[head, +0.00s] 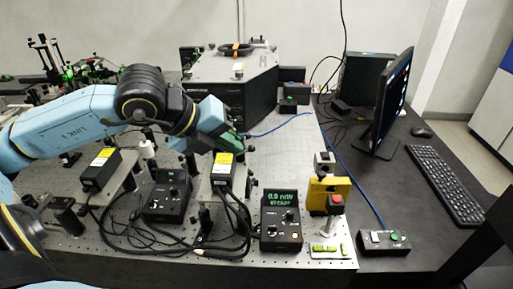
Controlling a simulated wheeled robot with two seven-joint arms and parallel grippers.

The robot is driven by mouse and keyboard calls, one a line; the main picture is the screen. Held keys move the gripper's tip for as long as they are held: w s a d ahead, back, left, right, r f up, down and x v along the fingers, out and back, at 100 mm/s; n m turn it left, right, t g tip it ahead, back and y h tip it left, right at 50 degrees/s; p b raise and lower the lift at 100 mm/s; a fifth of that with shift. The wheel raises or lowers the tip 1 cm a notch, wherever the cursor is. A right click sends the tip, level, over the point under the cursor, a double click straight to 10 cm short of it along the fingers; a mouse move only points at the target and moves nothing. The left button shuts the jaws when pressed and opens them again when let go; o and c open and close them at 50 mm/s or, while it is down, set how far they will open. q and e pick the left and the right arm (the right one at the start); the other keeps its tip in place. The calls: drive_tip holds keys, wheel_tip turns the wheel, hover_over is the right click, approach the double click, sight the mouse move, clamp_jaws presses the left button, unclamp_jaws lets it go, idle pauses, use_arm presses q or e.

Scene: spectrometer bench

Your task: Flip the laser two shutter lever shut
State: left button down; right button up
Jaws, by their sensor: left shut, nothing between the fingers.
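Two black laser housings with yellow labels stand on the perforated bench: one at the left (100,170) and one near the middle (224,172). Their markings are too small to read, so I cannot tell by label which is laser two. My left arm reaches in from the left, and my left gripper (236,143) is shut and empty, just above and behind the middle laser. I cannot tell whether it touches anything. No shutter lever can be made out; the arm and gripper cover the area behind the middle laser. My right gripper is out of view.
A yellow mount (328,193) and red button (336,201) are at the right. A large black instrument (232,85) stands behind the gripper.

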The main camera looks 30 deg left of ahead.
use_arm(q)
drive_tip(key=shift+w+a+r+y, duration=0.15)
drive_tip(key=shift+a+y, duration=0.2)
drive_tip(key=shift+a, duration=0.2)
drive_tip(key=shift+w+a+r+y, duration=0.1)
drive_tip(key=shift+a+y, duration=0.25)
drive_tip(key=shift+a, duration=0.2)
drive_tip(key=shift+w+d+f, duration=0.1)
drive_tip(key=shift+w+d+f+p, duration=0.15)
drive_tip(key=shift+w+f+p, duration=0.15)
drive_tip(key=shift+p, duration=0.1)
drive_tip(key=p+x, duration=0.1)
drive_tip(key=x, duration=0.8)
drive_tip(key=shift+p, duration=0.4)
drive_tip(key=shift+s, duration=0.1)
